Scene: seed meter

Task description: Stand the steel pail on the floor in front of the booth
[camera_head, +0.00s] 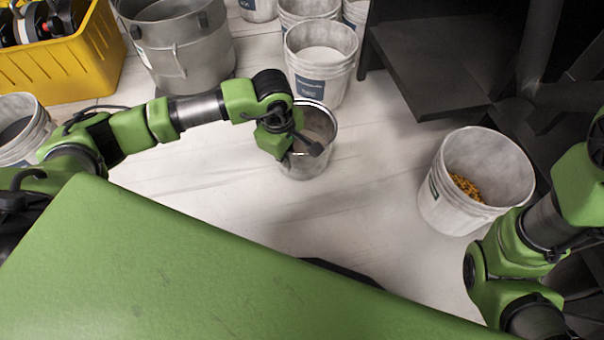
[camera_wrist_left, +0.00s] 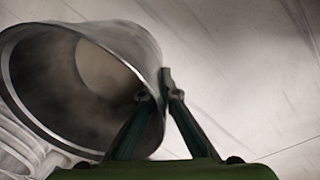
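The steel pail (camera_head: 312,166) is in the middle of the head view, upright or nearly so, over the pale floor. I cannot tell whether its base touches the floor. My left gripper (camera_head: 306,146) is at its near side and covers part of it. In the left wrist view the pail (camera_wrist_left: 135,40) has its open mouth towards the left. The fingers of my left gripper (camera_wrist_left: 158,92) close together on its wall at the rim. My right arm is at the right edge, and its fingers do not show. A dark structure (camera_head: 430,70), perhaps the booth, stands at the upper right.
A white bucket with orange-yellow grains (camera_head: 445,205) stands to the right. Another white bucket (camera_head: 322,85) stands just behind the pail, with several more farther back. A large grey pot (camera_head: 185,55) and a yellow crate (camera_head: 70,65) are at the upper left. Floor right of the pail is clear.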

